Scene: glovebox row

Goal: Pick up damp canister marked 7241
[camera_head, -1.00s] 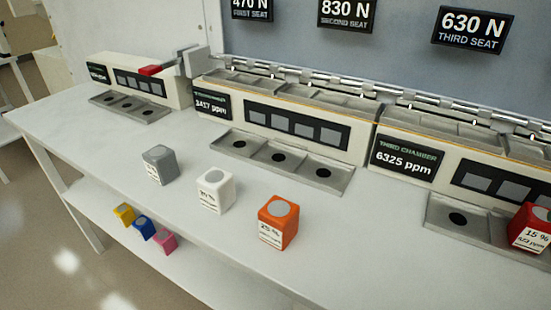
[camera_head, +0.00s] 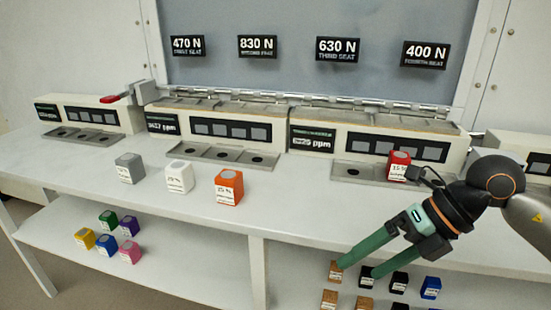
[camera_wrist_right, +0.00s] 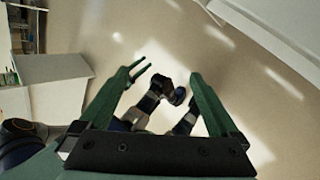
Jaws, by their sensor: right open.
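Cube-shaped canisters with labels stand on the bench: grey (camera_head: 129,167), white (camera_head: 179,177) and orange (camera_head: 228,187). A red canister (camera_head: 399,165) stands at the tray in front of the third chamber. More canisters sit on the lower shelf, among them green (camera_head: 108,219), yellow (camera_head: 84,238), pink (camera_head: 130,252) and blue (camera_head: 430,288). I cannot read 7241 on any label. My right gripper (camera_head: 357,270) is open and empty, pointing down-left in front of the bench edge. In the right wrist view the open fingers (camera_wrist_right: 160,75) have floor beyond them. My left gripper is not clearly visible.
Chamber units with trays (camera_head: 219,153) line the back of the bench (camera_head: 300,205), under force signs (camera_head: 337,50). Black and tan canisters (camera_head: 336,271) crowd the lower shelf near my right gripper. The bench front between the orange canister and my right arm is clear.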

